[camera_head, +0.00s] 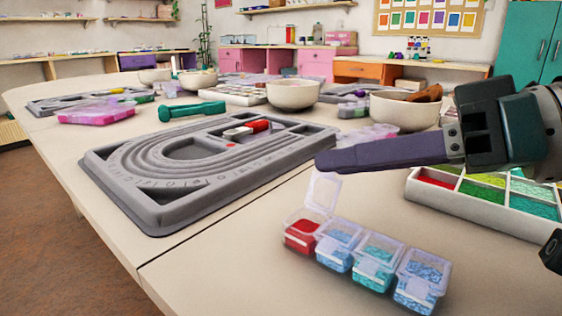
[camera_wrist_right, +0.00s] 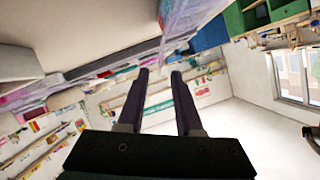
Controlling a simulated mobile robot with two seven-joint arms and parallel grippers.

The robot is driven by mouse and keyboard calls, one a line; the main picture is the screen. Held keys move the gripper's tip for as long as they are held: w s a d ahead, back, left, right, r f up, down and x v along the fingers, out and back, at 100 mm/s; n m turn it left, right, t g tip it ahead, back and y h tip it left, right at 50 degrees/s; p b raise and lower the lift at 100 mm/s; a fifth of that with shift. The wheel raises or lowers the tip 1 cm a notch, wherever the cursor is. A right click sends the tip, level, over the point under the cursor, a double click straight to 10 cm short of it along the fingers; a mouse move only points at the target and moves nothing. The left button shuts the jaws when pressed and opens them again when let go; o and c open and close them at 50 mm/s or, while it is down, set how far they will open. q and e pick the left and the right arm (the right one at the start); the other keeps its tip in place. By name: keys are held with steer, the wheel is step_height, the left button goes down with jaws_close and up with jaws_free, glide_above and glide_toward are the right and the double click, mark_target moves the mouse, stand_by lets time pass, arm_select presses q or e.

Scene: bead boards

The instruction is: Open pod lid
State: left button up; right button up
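A strip of several clear pods (camera_head: 375,262) with red, blue and teal beads lies on the table's near part. The leftmost pod (camera_head: 300,236) holds red beads, and its clear lid (camera_head: 322,192) stands up, raised from the pod. The lids of the blue and teal pods look shut. My right gripper (camera_head: 322,163) reaches in from the right, its dark finger lying level just above the raised lid. I cannot tell whether it touches the lid. In the right wrist view the two fingers (camera_wrist_right: 160,74) stand apart with nothing between them. My left gripper is not in view.
A grey bead board (camera_head: 120,190) with a red-handled tool (camera_head: 258,127) lies left of the pods. A white compartment tray (camera_head: 470,205) of beads stands at the right under my right arm. Bowls (camera_head: 292,95) stand behind.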

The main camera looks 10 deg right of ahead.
steer(key=shift+s+d, duration=0.1)
jaws_close()
stand_by(1.3)
